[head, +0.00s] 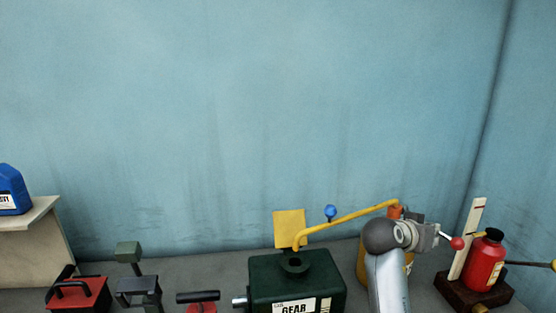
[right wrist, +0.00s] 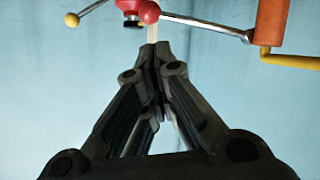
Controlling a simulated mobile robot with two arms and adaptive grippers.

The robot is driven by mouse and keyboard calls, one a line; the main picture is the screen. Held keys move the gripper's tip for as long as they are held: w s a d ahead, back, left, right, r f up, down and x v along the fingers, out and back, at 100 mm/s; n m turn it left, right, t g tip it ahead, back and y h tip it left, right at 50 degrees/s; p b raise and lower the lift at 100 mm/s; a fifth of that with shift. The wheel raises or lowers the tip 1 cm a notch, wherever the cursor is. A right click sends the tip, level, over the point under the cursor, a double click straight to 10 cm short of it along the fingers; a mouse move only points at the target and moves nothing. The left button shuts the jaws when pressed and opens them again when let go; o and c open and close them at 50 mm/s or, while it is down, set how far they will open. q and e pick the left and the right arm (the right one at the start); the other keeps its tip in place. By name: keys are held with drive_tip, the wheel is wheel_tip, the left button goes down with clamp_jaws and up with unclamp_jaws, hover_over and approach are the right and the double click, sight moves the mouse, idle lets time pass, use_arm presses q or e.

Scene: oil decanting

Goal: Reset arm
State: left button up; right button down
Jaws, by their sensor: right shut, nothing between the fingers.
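My right arm comes up from the bottom of the head view, and its right gripper (head: 432,236) is near the red bottle. In the right wrist view the right gripper (right wrist: 152,47) is shut and empty, its dark fingers meeting at the tips. A red ball (right wrist: 148,12) on a rod appears just beyond the fingertips there. The red ball (head: 457,243) also shows beside the gripper in the head view; I cannot tell whether they touch. My left arm and gripper are not in view.
A green GEAR box (head: 275,275) has a raised yellow lid (head: 288,226). A yellow pipe (head: 350,214) runs from it to the orange part (head: 396,211) behind my arm. A red bottle (head: 487,262) stands on a dark base (head: 470,291). A blue jug (head: 12,190) sits left.

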drive_tip(key=s+a+f+n+y, duration=0.35)
drive_tip(key=s+f, duration=0.35)
drive_tip(key=f, duration=0.4)
drive_tip(key=s+a+f+n+y, duration=0.3)
drive_tip(key=s+a+f, duration=0.2)
drive_tip(key=s+f, duration=0.4)
drive_tip(key=s+a+f+n+g+y, duration=0.1)
drive_tip(key=s+a+f+n+y, duration=0.2)
drive_tip(key=s+a, duration=0.5)
drive_tip(key=s+a+f+n+g+y, duration=0.2)
drive_tip(key=s+a+f+y, duration=0.15)
drive_tip(key=s, duration=0.75)
wheel_tip(320, 180, down, 28)
drive_tip(key=s+g, duration=0.1)
drive_tip(key=s, duration=0.1)
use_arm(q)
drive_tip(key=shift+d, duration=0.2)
use_arm(e)
drive_tip(key=s+d+f+g+h, duration=0.1)
drive_tip(key=s+d+f, duration=0.1)
drive_tip(key=s+f, duration=1.3)
drive_tip(key=shift+s+d, duration=0.25)
drive_tip(key=shift+s, duration=0.45)
